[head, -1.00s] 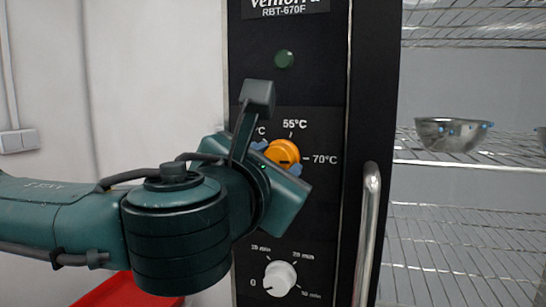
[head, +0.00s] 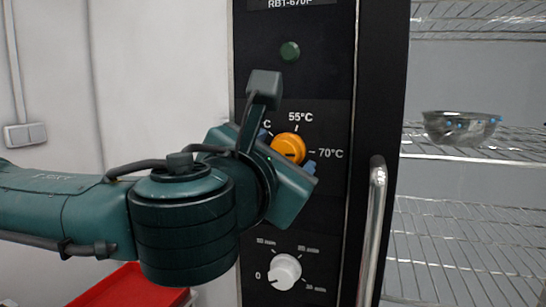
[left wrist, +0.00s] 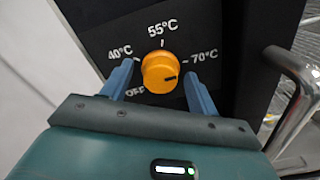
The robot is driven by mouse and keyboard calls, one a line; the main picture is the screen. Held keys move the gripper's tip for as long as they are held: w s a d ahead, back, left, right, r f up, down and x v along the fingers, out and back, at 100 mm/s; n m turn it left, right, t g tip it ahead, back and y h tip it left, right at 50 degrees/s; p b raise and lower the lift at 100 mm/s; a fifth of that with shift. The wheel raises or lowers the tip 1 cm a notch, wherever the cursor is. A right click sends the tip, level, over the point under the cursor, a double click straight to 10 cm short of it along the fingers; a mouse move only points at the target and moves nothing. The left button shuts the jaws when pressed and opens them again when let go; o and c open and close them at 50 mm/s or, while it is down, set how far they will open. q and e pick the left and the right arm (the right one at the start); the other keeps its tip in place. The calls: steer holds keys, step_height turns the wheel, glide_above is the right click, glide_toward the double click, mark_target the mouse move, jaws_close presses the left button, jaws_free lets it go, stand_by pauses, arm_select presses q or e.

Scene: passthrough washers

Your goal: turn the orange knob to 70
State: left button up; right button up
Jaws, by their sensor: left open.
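The orange knob (head: 288,148) is on the black control panel, below the 55°C label and left of the 70°C label. It also shows in the left wrist view (left wrist: 157,72), where its short dark mark lies on its right side, a little below the line to the 70°C tick. My left gripper (head: 286,151) is at the knob, its blue fingers on opposite sides. In the left wrist view the open fingers (left wrist: 160,76) stand left and right of the knob with gaps visible. The gripper body partly hides the 40°C label in the head view. My right gripper is not in view.
A vertical metal door handle (head: 373,230) stands to the right. A metal bowl (head: 460,128) sits on a wire rack. A red tray (head: 130,285) is at lower left.

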arm_select(q)
steer(key=b+v, duration=0.3)
steer(key=v, duration=1)
